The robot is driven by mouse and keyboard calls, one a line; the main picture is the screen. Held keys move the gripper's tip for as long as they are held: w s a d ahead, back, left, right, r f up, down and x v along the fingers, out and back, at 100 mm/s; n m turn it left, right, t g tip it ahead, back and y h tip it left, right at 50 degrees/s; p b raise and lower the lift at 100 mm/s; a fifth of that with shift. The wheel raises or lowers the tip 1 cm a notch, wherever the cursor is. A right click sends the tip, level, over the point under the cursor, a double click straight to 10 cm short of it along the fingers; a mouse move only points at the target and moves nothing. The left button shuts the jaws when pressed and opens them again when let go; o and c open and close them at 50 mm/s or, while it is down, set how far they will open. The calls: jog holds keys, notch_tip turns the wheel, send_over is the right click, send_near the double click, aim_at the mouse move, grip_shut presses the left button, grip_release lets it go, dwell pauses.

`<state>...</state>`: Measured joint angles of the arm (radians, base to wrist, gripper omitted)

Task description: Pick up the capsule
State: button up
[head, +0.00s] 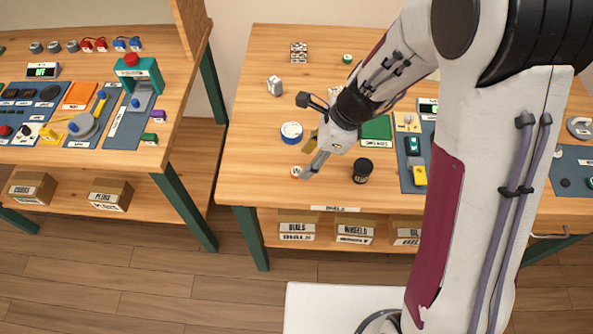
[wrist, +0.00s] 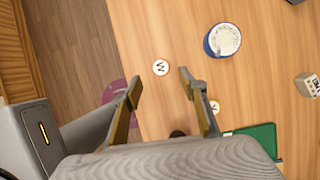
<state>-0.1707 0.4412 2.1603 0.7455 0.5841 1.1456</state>
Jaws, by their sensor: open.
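A small round white disc marked with a dark letter like W (wrist: 161,67) lies flat on the wooden table. It also shows near the front edge in the head view (head: 295,172). It may be the capsule, but I cannot read a name on it. My gripper (wrist: 161,82) is open and empty, pointing down. In the wrist view the disc appears in line with the gap, just beyond the fingertips. In the head view my gripper (head: 312,167) is just right of the disc. A second white disc (wrist: 214,106) is beside the right finger, partly hidden.
A blue-rimmed round tin (head: 291,132) stands behind the disc. A black jar (head: 362,171) stands right of my gripper. The table's front edge (head: 262,206) is close. Bare wood surrounds the disc.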

aim_at(298, 171)
jog(key=shift+x, duration=2.5)
jog(key=shift+w+d, duration=0.1)
jog(key=c, duration=1.2)
